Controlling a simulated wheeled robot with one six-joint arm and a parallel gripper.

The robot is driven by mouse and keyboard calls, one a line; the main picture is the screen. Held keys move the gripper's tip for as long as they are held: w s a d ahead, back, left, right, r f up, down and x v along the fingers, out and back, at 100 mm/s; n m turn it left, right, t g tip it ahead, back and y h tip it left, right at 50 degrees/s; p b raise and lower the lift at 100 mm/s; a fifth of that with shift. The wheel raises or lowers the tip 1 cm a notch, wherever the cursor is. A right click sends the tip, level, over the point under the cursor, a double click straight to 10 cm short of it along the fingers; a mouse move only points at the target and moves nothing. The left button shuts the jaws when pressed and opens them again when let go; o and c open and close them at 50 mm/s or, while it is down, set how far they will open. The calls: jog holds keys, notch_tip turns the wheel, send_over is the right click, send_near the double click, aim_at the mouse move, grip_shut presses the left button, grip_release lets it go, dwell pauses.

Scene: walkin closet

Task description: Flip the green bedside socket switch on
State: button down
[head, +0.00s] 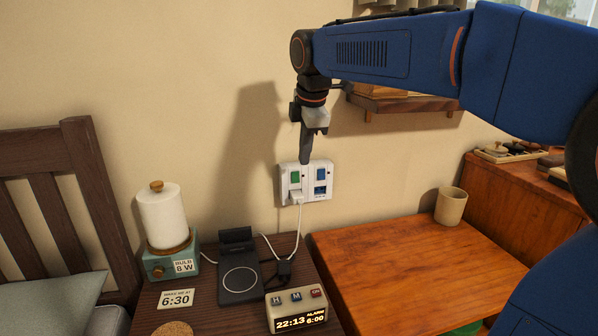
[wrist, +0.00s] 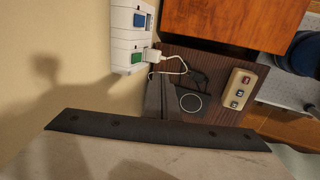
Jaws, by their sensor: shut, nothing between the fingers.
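A white double wall socket (head: 308,190) is on the wall above the bedside table. Its left half has a green switch (head: 295,176) with a white plug (head: 296,196) below it. Its right half has a blue switch (head: 321,173). In the wrist view the green switch (wrist: 136,58) and blue switch (wrist: 140,20) show at top left. I cannot tell which way either switch is set.
The dark bedside table (head: 204,296) holds a lamp (head: 165,222), a black charging stand (head: 240,280), and a clock (head: 297,309). A white cable runs down from the plug. An orange wooden desk (head: 425,270) with a beige cup (head: 450,206) is at right. A wall shelf (head: 405,104) is behind my arm.

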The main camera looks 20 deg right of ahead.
aim_at(296, 177)
jog(key=shift+w+f, duration=1.2)
jog(key=shift+f, duration=0.45)
jog(key=shift+w+f, duration=1.25)
jog(key=shift+f, duration=0.4)
jog(key=shift+w+f, duration=1.2)
jog(key=shift+f, duration=0.45)
jog(key=shift+w+f, duration=0.15)
jog(key=shift+w, duration=0.1)
